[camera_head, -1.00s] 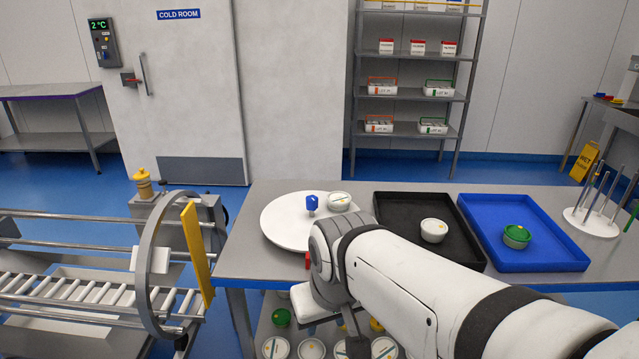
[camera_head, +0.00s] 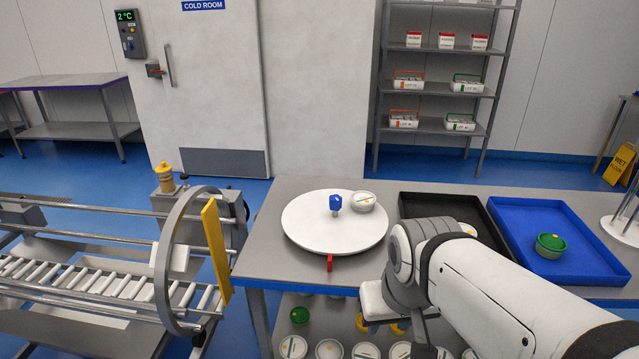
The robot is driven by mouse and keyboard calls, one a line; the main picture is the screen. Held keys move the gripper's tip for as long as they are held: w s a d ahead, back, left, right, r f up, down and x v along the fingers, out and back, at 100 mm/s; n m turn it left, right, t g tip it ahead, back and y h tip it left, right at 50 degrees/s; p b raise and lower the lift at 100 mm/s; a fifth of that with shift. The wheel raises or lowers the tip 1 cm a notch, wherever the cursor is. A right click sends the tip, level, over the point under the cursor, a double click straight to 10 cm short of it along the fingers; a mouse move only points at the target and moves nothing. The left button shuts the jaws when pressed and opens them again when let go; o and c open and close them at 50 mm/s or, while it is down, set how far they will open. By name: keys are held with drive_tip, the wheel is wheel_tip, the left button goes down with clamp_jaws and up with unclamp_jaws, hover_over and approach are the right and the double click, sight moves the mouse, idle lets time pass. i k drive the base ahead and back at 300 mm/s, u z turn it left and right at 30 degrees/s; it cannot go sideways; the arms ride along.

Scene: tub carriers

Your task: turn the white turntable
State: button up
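The white turntable (camera_head: 320,235) lies flat on the grey table, left of the trays. A blue peg-like handle (camera_head: 335,202) stands on its far half, with a white tub (camera_head: 363,202) just right of it near the rim. A red marker (camera_head: 330,263) sits at the turntable's near side by the table edge. My gripper (camera_head: 422,328) is low in front of the table, right of and nearer than the turntable, apart from it. Only a dark part of it shows below my white wrist, and its fingers cannot be made out.
A black tray (camera_head: 420,203) and a blue tray (camera_head: 583,270) lie to the right; the blue one holds a green-lidded tub (camera_head: 551,246). A roller conveyor with a ring frame (camera_head: 165,285) stands left. Several tubs sit on the shelf below the table.

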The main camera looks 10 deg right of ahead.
sight(323, 222)
drive_tip(key=u, duration=0.05)
drive_tip(key=i, duration=0.95)
drive_tip(key=z, duration=0.1)
